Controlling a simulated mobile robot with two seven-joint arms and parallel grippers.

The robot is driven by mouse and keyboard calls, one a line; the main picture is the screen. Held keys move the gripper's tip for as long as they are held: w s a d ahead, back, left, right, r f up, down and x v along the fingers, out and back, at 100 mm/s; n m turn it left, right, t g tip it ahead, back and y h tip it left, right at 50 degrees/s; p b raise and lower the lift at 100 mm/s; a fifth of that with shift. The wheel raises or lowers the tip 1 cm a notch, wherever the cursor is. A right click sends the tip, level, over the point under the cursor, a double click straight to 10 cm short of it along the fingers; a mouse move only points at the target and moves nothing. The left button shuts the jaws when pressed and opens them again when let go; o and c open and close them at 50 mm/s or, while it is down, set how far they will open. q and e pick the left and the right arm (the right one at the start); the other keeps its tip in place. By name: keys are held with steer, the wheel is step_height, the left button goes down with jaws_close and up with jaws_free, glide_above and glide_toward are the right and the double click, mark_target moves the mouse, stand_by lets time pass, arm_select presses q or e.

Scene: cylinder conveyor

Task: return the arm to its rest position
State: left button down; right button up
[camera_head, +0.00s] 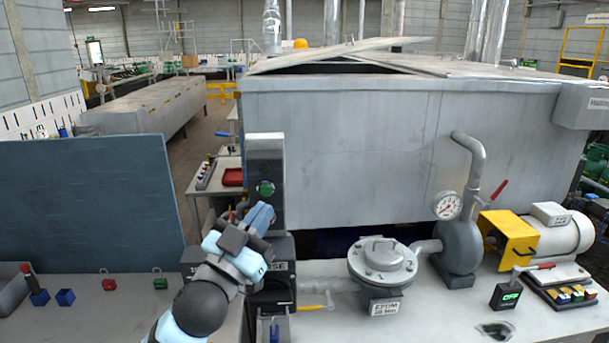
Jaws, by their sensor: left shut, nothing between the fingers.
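My left gripper (261,216) is raised in front of the dark grey machine column (264,155), just below its round green button (265,188). Its blue fingers are shut with nothing between them. I cannot tell whether it touches the column. My left arm comes up from the bottom edge and hides part of the machine base and the bench. My right gripper is not in view.
A blue panel (85,205) stands on the left, with small red, green and blue blocks before it. A lidded filter housing (383,262), pump (458,250) and motor (545,235) stand on the right bench. A large grey tank (400,150) is behind.

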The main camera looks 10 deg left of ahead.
arm_select(q)
steer(key=s+a+f+n+g+y, duration=0.1)
steer(key=s+f+g+y, duration=0.1)
steer(key=f, duration=1)
steer(key=s+a+f+n+g+y, duration=0.1)
steer(key=s+f+n+g+y, duration=0.15)
steer(key=f, duration=0.85)
steer(key=s+f+g, duration=0.3)
steer(key=s+f, duration=0.6)
steer(key=f, duration=0.2)
steer(key=s+a+f+g+y+p, duration=0.1)
steer(key=s+f+g, duration=0.2)
steer(key=s+f, duration=0.6)
step_height(320, 180, down, 2)
steer(key=shift+f, duration=0.25)
steer(key=shift+a+n, duration=0.1)
steer(key=shift+n, duration=0.15)
steer(key=shift+s+a, duration=0.1)
